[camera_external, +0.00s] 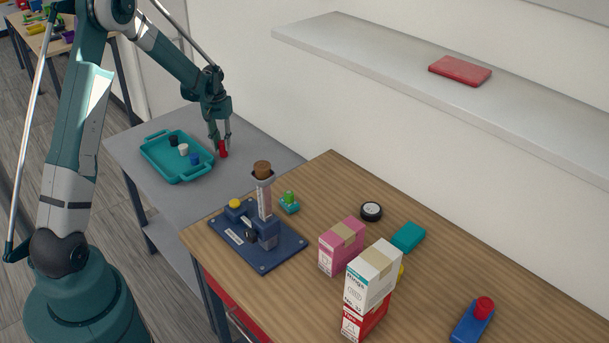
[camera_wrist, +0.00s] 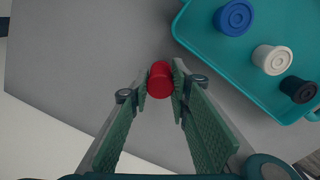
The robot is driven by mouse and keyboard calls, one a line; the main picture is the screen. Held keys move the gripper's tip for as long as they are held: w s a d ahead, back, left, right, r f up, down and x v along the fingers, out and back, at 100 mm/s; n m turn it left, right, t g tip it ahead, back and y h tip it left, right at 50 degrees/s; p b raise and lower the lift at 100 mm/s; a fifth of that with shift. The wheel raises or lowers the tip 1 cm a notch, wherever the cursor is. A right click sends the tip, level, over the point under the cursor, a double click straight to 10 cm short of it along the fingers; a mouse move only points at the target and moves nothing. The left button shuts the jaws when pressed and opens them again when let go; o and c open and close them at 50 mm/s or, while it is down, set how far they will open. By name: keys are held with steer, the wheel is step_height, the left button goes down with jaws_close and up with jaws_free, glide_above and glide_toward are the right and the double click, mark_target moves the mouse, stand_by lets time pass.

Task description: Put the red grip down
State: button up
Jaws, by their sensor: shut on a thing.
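My gripper (camera_external: 221,148) is shut on the red grip (camera_external: 223,153). It is at the grey side table (camera_external: 255,150), to the right of the teal tray (camera_external: 179,181). In the wrist view the red grip (camera_wrist: 160,80) sits upright between the two green fingertips, with the grey tabletop around it. I cannot tell whether its base touches the table. The tray holds a black grip (camera_external: 173,141), a white grip (camera_external: 183,149) and a blue grip (camera_external: 195,159).
A wooden table (camera_external: 460,250) stands in front, with a blue fixture (camera_external: 262,236) holding a brown-topped upright piece (camera_external: 263,170). A wall shelf (camera_external: 380,60) holds a red case (camera_external: 460,70). Grey tabletop around the gripper is clear.

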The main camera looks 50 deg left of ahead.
mark_target(222, 142)
steer(key=shift+f, duration=0.15)
steer(key=o, duration=0.9)
steer(key=shift+o, duration=0.2)
steer(key=shift+r, duration=0.2)
step_height(222, 142, up, 12)
steer(key=p, duration=0.1)
steer(key=shift+s+a, duration=0.1)
stand_by(0.6)
stand_by(0.3)
